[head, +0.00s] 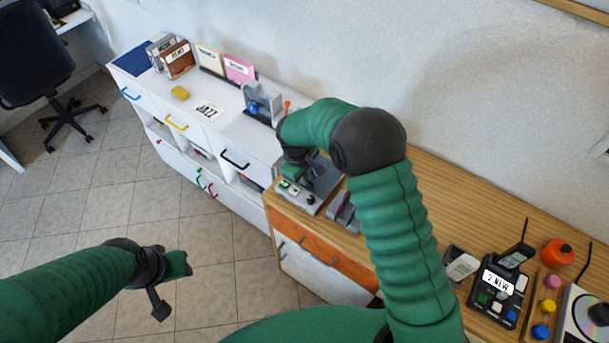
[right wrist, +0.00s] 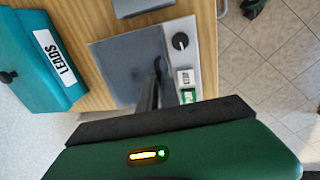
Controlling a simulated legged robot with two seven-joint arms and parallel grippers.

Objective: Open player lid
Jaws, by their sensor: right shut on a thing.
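The player (head: 301,197) sits at the left end of the wooden-topped cabinet, with a light front strip carrying buttons and a dark knob. Its flat grey lid (head: 327,179) shows beside my right gripper (head: 302,172), and the arm hides part of it. In the right wrist view the lid (right wrist: 118,62) lies next to the strip with the knob (right wrist: 180,41), a white button and a green button. The dark fingers of my right gripper (right wrist: 157,88) are close together at the lid's edge, shut on it.
A teal box labelled LEADS (right wrist: 42,60) stands beside the player. A grey object (head: 345,213) is on its other side. A black device (head: 497,288) and coloured knobs stand farther right. The white shelf (head: 225,130) at left holds disc cases.

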